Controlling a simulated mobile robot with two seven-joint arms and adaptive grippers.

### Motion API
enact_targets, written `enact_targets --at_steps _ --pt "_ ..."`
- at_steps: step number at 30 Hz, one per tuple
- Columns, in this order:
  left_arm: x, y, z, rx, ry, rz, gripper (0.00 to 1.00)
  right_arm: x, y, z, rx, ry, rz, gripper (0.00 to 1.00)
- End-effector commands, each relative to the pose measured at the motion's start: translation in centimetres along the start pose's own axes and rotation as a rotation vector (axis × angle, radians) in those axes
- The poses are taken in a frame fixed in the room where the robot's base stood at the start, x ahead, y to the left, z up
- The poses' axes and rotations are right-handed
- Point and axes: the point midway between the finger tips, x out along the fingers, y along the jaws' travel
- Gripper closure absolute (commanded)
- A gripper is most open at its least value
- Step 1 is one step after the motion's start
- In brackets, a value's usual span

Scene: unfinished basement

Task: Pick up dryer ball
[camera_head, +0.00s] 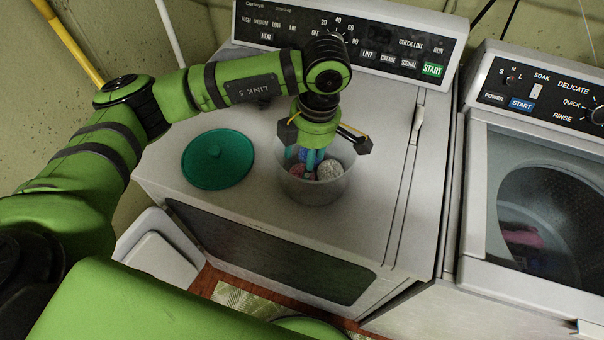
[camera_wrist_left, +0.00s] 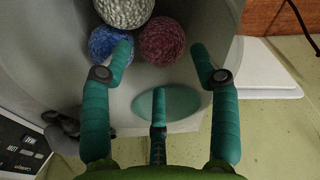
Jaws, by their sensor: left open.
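A clear bin (camera_head: 312,194) stands on the dryer top with several dryer balls inside. A white ball (camera_head: 330,170), a maroon ball (camera_head: 298,171) and a blue ball (camera_head: 302,155) show in it. My left gripper (camera_head: 313,158) points down into the bin, its teal fingers partly hiding the balls. In the left wrist view, the open left gripper (camera_wrist_left: 160,58) has the maroon ball (camera_wrist_left: 163,41) ahead between its fingers. One finger overlaps the blue ball (camera_wrist_left: 110,45); I cannot tell whether they touch. The white ball (camera_wrist_left: 125,10) is farther ahead. My right gripper is out of view.
A round teal lid (camera_head: 217,158) lies left of the bin on the white dryer (camera_head: 375,160). The dryer's control panel (camera_head: 345,42) rises behind. A washer (camera_head: 478,190) with a pink item (camera_head: 523,236) behind its clear lid stands at right. The dryer top right of the bin is clear.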

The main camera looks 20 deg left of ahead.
Motion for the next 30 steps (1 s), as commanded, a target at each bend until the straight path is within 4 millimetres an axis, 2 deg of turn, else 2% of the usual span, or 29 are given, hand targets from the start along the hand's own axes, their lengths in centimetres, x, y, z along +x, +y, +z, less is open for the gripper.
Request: enact_targets --at_steps 3,6,9,12,18,19,21,22,30 --pt "1.1 -0.2 -0.2 0.001 0.003 -0.004 0.39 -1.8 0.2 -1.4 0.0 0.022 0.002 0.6" --pt "2.5 -0.3 -0.2 0.0 0.005 -0.005 0.39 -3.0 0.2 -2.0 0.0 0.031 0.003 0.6" --pt "4.1 -0.2 -0.1 0.001 0.002 -0.003 0.39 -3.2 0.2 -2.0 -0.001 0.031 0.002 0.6" --pt "4.9 -0.2 -0.1 0.001 0.001 -0.001 0.39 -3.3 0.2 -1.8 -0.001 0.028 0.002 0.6" --pt "5.1 -0.2 0.0 0.002 0.0 0.001 0.39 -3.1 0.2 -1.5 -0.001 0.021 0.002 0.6" --pt "5.0 -0.2 0.0 0.002 0.0 0.001 0.43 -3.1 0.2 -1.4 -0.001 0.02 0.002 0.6" --pt "5.0 -0.2 0.0 0.002 0.0 0.0 0.71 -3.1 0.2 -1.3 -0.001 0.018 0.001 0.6" --pt "5.0 -0.2 0.0 0.002 0.0 0.0 0.75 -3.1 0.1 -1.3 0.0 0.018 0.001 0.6" --pt "5.0 -0.2 0.0 0.002 0.0 0.001 0.75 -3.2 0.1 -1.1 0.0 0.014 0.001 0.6"
